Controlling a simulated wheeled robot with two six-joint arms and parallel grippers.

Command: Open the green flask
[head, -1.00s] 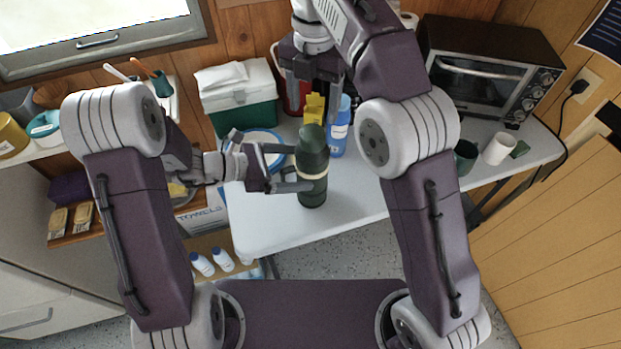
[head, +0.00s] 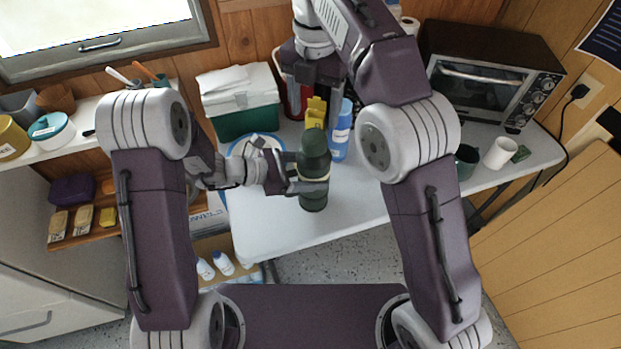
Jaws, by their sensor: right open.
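The green flask (head: 314,158) stands upright on the white table (head: 350,205), with a dark green top and a pale band around its middle. My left gripper (head: 308,186) comes from the left and is shut on the flask at about band height. Its near finger crosses the front of the flask; the far finger is mostly hidden behind it. My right gripper (head: 314,90) hangs from above, open and empty. In the picture it is above the flask's top, apart from it, with its fingers spread.
Close behind the flask are a yellow object (head: 316,108) and a blue bottle (head: 340,135). A green box with a white lid (head: 240,100) and an oven (head: 490,75) stand at the back. A white mug (head: 501,153) is at right. The table's front is clear.

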